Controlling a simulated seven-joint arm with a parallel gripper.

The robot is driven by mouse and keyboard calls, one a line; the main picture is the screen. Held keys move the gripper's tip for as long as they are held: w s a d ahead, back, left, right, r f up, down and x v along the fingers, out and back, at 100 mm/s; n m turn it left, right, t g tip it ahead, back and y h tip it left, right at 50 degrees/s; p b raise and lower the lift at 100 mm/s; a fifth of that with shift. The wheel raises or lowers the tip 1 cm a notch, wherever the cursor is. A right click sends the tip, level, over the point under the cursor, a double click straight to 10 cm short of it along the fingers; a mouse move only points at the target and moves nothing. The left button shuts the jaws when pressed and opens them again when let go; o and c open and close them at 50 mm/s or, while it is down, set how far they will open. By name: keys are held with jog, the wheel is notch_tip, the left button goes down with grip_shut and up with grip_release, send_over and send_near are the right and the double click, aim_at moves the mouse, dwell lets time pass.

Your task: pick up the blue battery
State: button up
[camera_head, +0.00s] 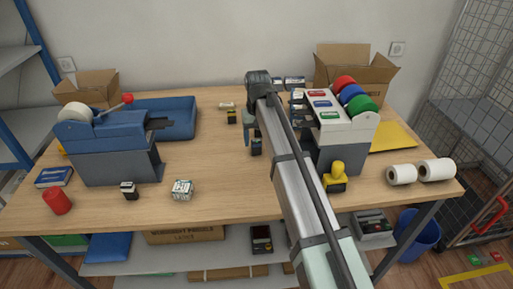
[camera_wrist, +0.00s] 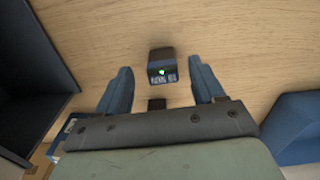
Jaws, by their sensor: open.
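My gripper (camera_wrist: 159,72) is open, with one blue finger on each side of the block and a clear gap to both. Nothing is held. In the head view a small dark block (camera_head: 256,147) shows beside my arm, just under my gripper, and is partly hidden; it appears to be the same one.
A stamp organiser (camera_head: 338,140) with tape rolls stands close on the right. A blue tray (camera_head: 178,117) and a tape dispenser (camera_head: 110,150) are on the left. A small black-and-yellow item (camera_head: 231,117) stands behind. The counter's front middle is clear around a small white box (camera_head: 182,190).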

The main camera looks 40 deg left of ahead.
aim_at(257, 142)
jog(key=shift+s+f, duration=0.1)
jog(key=shift+f, duration=2.3)
jog(key=shift+c, duration=0.4)
jog(key=c, duration=1)
jog(key=shift+a+r, duration=0.1)
jog(key=shift+r, duration=0.05)
jog(key=shift+c, duration=0.2)
